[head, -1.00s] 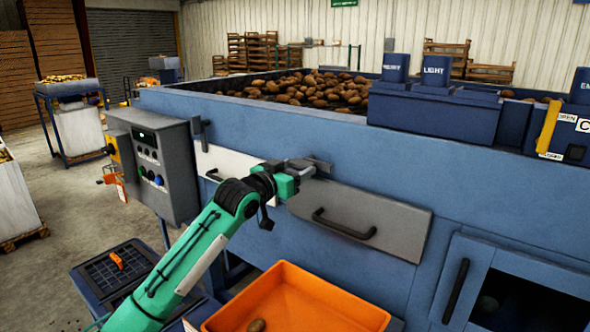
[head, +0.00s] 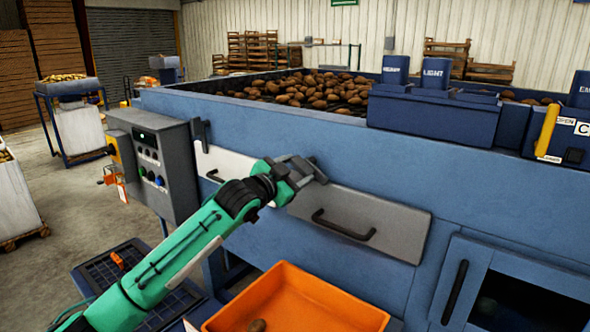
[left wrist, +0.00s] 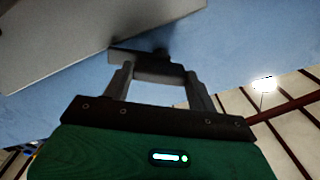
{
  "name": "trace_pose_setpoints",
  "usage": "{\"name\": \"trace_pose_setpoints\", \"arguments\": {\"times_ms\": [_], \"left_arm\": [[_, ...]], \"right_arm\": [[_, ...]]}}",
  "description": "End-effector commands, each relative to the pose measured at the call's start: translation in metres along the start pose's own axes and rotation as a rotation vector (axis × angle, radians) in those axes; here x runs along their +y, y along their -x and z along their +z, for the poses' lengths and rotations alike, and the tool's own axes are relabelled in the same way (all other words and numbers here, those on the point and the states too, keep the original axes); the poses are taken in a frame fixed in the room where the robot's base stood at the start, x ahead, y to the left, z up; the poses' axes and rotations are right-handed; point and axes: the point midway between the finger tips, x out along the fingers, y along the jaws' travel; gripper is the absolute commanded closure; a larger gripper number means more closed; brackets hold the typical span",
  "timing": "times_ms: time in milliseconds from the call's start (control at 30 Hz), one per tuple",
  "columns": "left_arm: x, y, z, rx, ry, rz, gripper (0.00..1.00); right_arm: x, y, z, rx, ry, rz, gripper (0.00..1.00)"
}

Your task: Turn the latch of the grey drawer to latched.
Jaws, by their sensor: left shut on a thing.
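The grey drawer (head: 398,228) is in the blue machine's front, pushed in, with a dark bar handle (head: 343,226). Its latch (head: 319,171) is a short dark grey bar by the drawer's upper left edge, and it sits tilted. My left gripper (head: 306,170) is shut on the latch and partly hides it. In the left wrist view the two fingers (left wrist: 158,76) close on the dark latch bar (left wrist: 128,57), with the pale drawer front (left wrist: 75,38) at the upper left. My right gripper is not in view.
A white drawer (head: 222,161) with an upright latch (head: 202,134) is to the left, beside a grey control box (head: 158,164). An orange bin (head: 345,309) stands below the grey drawer. A blue cabinet door (head: 510,290) is at the lower right.

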Motion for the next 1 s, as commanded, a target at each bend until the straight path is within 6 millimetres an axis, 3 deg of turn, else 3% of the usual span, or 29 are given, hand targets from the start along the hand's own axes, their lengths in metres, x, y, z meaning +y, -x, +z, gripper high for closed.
{"name": "trace_pose_setpoints", "arguments": {"times_ms": [1000], "left_arm": [[-0.001,0.0,-0.002,0.0,-0.898,0.0,0.83]], "right_arm": [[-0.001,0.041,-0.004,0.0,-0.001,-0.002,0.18]]}}
